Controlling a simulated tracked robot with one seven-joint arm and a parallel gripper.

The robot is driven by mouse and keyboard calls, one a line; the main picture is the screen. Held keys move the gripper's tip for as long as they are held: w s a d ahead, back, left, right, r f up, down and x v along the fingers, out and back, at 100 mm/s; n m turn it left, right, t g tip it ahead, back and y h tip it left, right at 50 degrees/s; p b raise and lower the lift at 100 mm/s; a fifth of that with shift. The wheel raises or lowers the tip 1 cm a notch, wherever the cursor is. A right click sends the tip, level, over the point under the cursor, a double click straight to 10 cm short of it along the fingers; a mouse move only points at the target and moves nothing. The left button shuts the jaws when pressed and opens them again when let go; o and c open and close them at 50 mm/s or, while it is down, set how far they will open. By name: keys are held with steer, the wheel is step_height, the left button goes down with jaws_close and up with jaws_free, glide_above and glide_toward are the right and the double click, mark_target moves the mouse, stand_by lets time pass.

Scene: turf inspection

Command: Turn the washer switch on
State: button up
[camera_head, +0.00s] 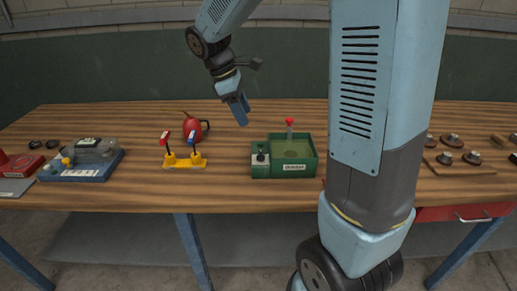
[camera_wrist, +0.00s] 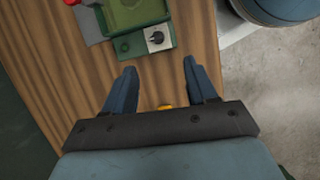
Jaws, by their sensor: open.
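The washer is a green open-topped box (camera_head: 308,167) with a label on its front, near the middle of the bench. Its switch (camera_head: 260,157) is a small dark knob on a pale plate on the washer's left part. In the wrist view the switch knob (camera_wrist: 156,38) shows on its pale plate at the top, beyond my fingertips, beside the green basin (camera_wrist: 135,12). My gripper (camera_head: 240,112) hangs above the bench, left of the washer, and points down. In the wrist view my gripper (camera_wrist: 160,66) has its fingers spread and empty, apart from the switch.
A yellow stand (camera_head: 186,162) with red and blue levers stands left of the washer, and a red can (camera_head: 192,128) stands behind it. A red-topped post (camera_head: 290,128) rises at the washer's back. A grey-blue device (camera_head: 82,162) lies farther left. My arm hides bench right of the washer.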

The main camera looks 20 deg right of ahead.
mark_target(260, 152)
steer(key=shift+n+h, duration=0.3)
steer(key=shift+n, duration=0.2)
steer(key=x, duration=0.9)
steer(key=w+a+x, duration=0.1)
steer(key=x, duration=0.4)
steer(key=shift+d+f, duration=0.1)
steer(key=shift+f, duration=0.45)
